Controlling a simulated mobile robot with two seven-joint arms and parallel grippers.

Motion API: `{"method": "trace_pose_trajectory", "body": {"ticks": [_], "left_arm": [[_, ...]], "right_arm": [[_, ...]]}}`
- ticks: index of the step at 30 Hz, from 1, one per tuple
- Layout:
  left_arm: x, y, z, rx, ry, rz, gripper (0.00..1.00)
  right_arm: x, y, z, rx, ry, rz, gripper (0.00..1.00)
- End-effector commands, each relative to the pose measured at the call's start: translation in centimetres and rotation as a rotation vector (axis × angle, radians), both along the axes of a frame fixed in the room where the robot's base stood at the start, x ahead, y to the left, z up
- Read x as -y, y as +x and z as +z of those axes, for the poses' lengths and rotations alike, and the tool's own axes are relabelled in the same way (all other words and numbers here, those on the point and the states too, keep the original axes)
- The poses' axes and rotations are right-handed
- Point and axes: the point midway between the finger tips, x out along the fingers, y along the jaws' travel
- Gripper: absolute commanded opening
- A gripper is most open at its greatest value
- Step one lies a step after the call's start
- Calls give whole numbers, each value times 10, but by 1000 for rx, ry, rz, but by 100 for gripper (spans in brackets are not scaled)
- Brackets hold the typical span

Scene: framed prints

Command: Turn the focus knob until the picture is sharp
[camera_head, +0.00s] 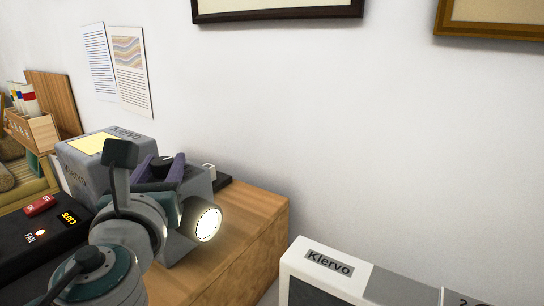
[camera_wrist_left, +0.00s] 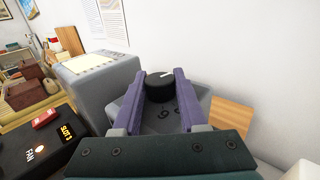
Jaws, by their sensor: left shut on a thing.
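The grey projector (camera_head: 108,150) labelled Klervo stands on a wooden cabinet, its lens (camera_head: 208,224) lit. My left gripper (camera_head: 163,171) is over its top, with purple fingers on both sides of the black focus knob (camera_head: 161,163). In the left wrist view the knob (camera_wrist_left: 160,90) sits between the fingers (camera_wrist_left: 168,80), its white pointer line visible on top. Part of the dial marking shows below it, and the fingers hide the rest. No projected picture shows in either view. My right gripper is not in view.
A black box (camera_head: 30,262) with a red switch, a FAN light and a SLOT 3 display is at the left. A white Klervo unit (camera_head: 325,262) stands at the lower right. The wooden top (camera_head: 250,215) is bare right of the lens. Framed prints (camera_head: 280,14) hang above.

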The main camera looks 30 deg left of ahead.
Motion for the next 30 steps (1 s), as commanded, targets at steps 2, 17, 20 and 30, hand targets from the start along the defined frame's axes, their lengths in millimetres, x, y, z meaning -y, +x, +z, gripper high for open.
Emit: {"method": "trace_pose_trajectory", "body": {"ticks": [2,17,20,30], "left_arm": [[-1,0,1,0,4,-16,0],[-1,0,-2,0,5,-417,0],[-1,0,0,0,1,-436,0],[0,0,0,1,-1,-436,51]], "right_arm": [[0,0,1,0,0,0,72],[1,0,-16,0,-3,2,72],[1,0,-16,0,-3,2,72],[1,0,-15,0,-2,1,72]]}}
